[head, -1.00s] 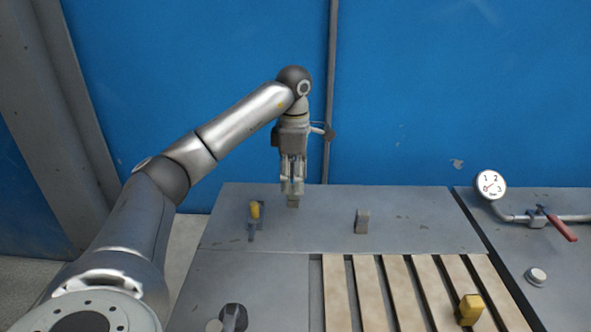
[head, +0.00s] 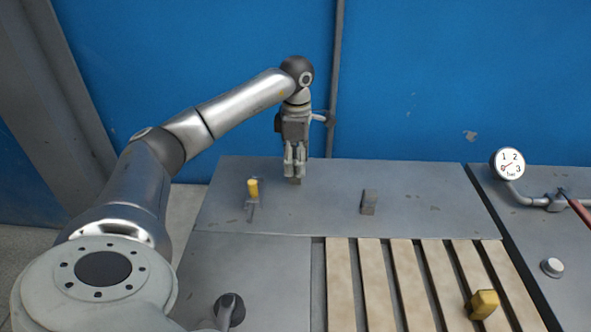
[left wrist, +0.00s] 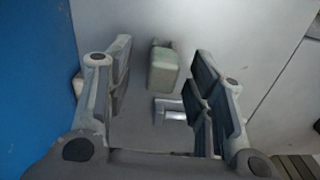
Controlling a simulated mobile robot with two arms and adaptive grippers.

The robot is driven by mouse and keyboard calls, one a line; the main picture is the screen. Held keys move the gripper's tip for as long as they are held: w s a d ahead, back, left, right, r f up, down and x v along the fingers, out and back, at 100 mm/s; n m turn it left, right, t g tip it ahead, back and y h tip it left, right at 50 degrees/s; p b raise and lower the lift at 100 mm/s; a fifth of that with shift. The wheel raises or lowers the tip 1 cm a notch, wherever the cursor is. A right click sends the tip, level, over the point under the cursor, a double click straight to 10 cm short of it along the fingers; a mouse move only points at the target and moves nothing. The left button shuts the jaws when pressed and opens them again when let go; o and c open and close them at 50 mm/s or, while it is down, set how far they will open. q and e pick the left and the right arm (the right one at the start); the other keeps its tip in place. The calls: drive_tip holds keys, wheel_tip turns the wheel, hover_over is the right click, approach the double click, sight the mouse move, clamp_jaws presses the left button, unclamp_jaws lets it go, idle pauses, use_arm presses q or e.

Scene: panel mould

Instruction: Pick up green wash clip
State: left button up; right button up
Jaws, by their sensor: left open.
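My left gripper (head: 295,173) points straight down over the far part of the grey bench. It is open, with its fingertips at a small block there. In the left wrist view this block is a pale, washed-out green clip (left wrist: 163,73) between the two spread fingers, with a gap on each side. A shiny metal piece (left wrist: 171,110) shows just below it; I cannot tell whether the two are joined. In the head view the clip (head: 297,182) is mostly hidden behind the fingertips and its colour is unclear. My right gripper is not in view.
A yellow-topped clamp (head: 253,190) stands left of the gripper, a grey block (head: 369,203) to its right. A yellow block (head: 483,304) lies on wooden slats (head: 404,280). A gauge (head: 508,164) stands at right. The blue wall (head: 420,80) rises behind.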

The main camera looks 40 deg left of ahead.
sight(295, 162)
use_arm(q)
drive_tip(key=shift+s+f, duration=0.25)
drive_tip(key=shift+f, duration=1.3)
drive_tip(key=shift+w+f, duration=0.1)
drive_tip(key=c, duration=1)
drive_tip(key=shift+c, duration=0.2)
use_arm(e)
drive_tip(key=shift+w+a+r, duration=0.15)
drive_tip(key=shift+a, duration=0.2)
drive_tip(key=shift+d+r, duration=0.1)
